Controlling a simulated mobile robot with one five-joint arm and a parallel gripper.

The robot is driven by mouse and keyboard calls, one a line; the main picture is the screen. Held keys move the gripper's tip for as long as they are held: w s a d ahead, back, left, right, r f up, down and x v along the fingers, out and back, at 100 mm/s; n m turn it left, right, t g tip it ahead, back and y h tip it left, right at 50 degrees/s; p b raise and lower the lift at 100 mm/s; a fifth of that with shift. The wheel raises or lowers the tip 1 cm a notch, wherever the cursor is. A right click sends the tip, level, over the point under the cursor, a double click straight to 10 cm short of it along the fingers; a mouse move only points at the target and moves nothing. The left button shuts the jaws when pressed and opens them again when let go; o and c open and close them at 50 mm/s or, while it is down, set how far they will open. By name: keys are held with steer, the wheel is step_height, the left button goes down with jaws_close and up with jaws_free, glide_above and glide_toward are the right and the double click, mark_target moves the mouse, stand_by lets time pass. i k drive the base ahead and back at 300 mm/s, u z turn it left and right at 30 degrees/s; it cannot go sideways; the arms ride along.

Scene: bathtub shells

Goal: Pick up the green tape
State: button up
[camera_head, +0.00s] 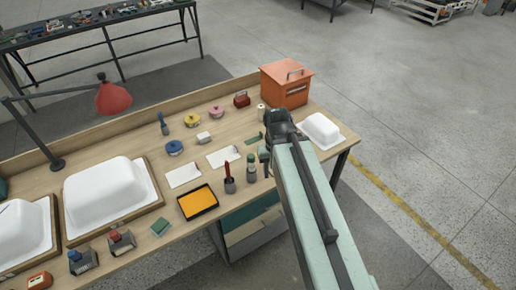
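My gripper (266,152) is at the far end of my pale green arm, over the right part of the workbench. Its fingers are small and dark and partly hidden by the arm, so its opening does not show. No green tape roll is clearly visible. A flat dark green piece (254,139) lies just left of the gripper; I cannot tell what it is. Blue (175,147), yellow (192,120) and pink (216,111) tape rolls lie to the left. The surface right behind the gripper is hidden.
An orange box (285,88) stands behind the gripper. A white shell (321,131) is to its right. A green-capped bottle (251,168) and a red-handled tool in a dark holder (229,180) stand in front. Larger white shells (112,195) fill the bench's left.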

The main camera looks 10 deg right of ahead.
mark_target(259, 138)
steer(key=u, duration=4.2)
steer(key=k, duration=2.35)
steer(key=z, duration=1.2)
steer(key=i, duration=1.05)
